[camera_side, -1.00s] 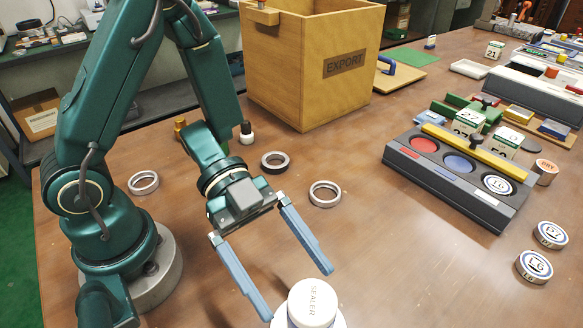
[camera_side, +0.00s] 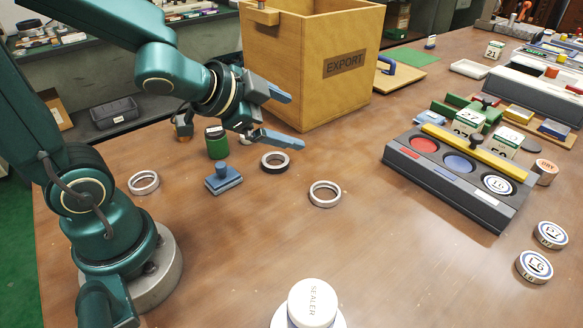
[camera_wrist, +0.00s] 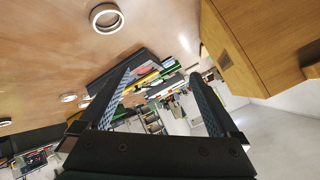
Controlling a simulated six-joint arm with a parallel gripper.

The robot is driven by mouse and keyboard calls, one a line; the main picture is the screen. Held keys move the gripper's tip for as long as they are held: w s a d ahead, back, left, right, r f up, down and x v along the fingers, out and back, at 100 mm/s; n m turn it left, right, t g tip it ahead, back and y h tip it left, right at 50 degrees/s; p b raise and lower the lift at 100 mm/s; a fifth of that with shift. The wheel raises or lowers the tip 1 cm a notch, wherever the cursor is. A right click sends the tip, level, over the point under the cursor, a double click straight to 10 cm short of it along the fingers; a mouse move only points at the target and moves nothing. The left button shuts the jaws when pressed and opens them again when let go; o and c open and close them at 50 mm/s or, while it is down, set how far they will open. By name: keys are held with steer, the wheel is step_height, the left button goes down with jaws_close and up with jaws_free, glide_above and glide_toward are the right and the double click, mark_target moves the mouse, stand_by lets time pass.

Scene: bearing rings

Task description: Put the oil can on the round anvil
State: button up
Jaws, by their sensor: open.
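I cannot pick out the round anvil with certainty. A copper-coloured piece (camera_side: 183,126) stands just left of the green can, partly hidden. My gripper (camera_side: 284,118) is open and empty, raised in front of the wooden box and to the right of the green can, fingers pointing right. In the wrist view, my gripper's two fingers (camera_wrist: 160,76) are spread with nothing between them.
The EXPORT box (camera_side: 345,92) stands close behind my gripper; its wall shows in the wrist view (camera_wrist: 265,40). A SEALER can (camera_side: 312,303) stands at the front.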

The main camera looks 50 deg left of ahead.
steer(key=s+d+n+g, duration=0.3)
steer(key=s+n+g, duration=0.2)
steer(key=s, duration=0.8)
steer(key=shift+s+r+n+h, duration=0.3)
steer(key=shift+s+r+n, duration=0.1)
steer(key=shift+n, duration=0.7)
